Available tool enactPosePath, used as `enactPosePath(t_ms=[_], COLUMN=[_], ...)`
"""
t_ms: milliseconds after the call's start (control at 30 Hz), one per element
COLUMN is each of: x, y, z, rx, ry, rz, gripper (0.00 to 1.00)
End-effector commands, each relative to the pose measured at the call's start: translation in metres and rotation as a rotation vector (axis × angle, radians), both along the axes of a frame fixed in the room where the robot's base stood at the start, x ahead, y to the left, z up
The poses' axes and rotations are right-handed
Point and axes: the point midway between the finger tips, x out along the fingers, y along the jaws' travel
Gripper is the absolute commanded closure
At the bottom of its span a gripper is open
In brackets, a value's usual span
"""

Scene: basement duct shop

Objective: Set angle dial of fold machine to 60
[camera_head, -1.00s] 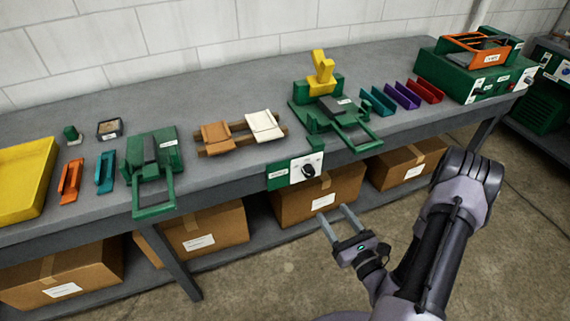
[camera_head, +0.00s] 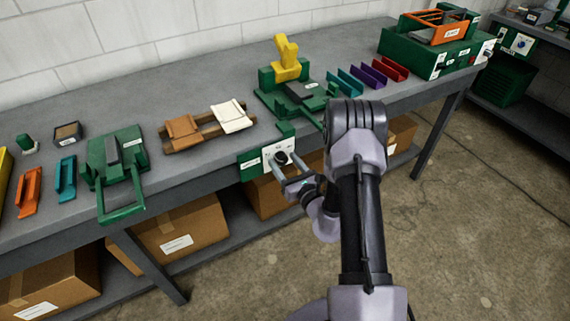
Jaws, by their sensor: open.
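The fold machine's dial panel, a green and white plate (camera_head: 253,165), hangs at the bench's front edge in the head view. Its black round dial (camera_head: 281,158) sits on the white part; the scale marks and the pointer are too small to read. The green machine with a yellow upright part (camera_head: 287,62) stands on the bench above the panel. My gripper (camera_head: 280,169) is open at the panel, with its fingertips close to the dial. I cannot tell whether the fingers are around the dial or touching it.
The grey bench (camera_head: 205,95) carries another green machine (camera_head: 116,160), a wooden rack with brown and white pieces (camera_head: 195,135), and several coloured channels (camera_head: 372,76). A green unit with an orange frame (camera_head: 425,50) stands at the right. Cardboard boxes (camera_head: 172,238) fill the lower shelf. The floor at right is clear.

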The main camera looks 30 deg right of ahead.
Motion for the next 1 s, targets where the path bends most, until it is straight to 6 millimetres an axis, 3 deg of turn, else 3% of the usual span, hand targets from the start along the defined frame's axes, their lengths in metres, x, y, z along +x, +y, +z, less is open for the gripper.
enactPosePath(t_ms=[133, 167, 433, 733, 1000], x=[-0.0002, -0.0002, -0.0005, -0.0007, -0.0006], y=[-0.0001, -0.0001, 0.0, -0.0001, -0.0005], z=[0.0002, 0.0002, 0.0001, 0.0008, 0.0025], rx=[0.0, 0.0, 0.0, 0.034, 0.203], ry=[0.0, 0.0, 0.0, 0.002, 0.009], rz=[0.0, 0.0, 0.0, 0.001, 0.001], gripper=[0.43, 0.47, 1.0, 1.0, 1.0])
